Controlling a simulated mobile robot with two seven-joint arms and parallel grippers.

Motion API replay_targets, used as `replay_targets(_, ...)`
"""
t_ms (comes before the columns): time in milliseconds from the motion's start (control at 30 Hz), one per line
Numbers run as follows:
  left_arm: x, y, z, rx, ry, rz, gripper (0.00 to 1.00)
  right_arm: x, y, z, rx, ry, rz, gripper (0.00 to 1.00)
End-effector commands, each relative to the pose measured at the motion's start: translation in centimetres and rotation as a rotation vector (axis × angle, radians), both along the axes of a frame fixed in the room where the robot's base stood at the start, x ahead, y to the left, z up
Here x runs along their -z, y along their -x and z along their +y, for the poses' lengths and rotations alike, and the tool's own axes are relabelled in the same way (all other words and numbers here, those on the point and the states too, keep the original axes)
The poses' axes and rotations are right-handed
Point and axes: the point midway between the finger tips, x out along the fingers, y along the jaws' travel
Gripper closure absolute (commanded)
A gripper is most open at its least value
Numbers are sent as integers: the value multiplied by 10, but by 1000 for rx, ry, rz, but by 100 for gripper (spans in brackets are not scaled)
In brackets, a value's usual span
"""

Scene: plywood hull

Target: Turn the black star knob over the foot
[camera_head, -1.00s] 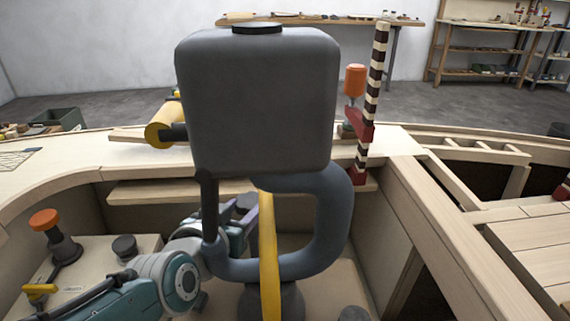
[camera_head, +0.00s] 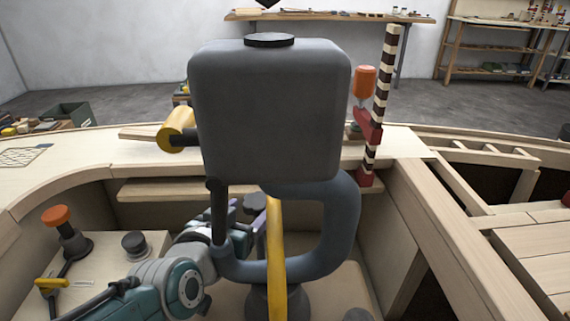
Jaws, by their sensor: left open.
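A big dark grey box-shaped head (camera_head: 270,112) stands on a thick curved grey frame (camera_head: 340,225) in the middle of the view. Low behind the frame's upright, a dark lobed knob (camera_head: 254,201) shows in part; it looks like the black star knob. A round dark foot (camera_head: 298,303) is below it, partly covered by a yellow strip (camera_head: 276,255). My left gripper (camera_head: 258,219) reaches in from the left, open, with its purple-tinted fingers close to the knob. The upright and strip hide parts of it, so I cannot tell whether it touches. My right gripper is not in view.
A pale box (camera_head: 95,270) at lower left carries an orange-topped knob (camera_head: 56,216), a black knob (camera_head: 134,243) and a yellow handle (camera_head: 52,284). A striped post (camera_head: 381,100) stands right of the grey head. Plywood walls and ledges surround the space.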

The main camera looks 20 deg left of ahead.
Motion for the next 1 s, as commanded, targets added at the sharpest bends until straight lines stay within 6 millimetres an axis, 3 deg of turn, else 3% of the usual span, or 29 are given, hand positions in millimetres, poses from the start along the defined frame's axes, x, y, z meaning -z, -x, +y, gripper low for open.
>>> replay_targets(33,-11,9,0,0,-1,3,31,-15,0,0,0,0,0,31)
replay_targets(133,-19,28,0,0,-1,3,31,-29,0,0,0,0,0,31)
replay_targets(400,-32,69,1,0,0,2,31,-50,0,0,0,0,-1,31)
replay_targets(800,-33,77,1,0,0,0,31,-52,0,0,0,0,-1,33)
replay_targets(1000,-33,77,1,0,0,1,31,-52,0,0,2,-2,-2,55)
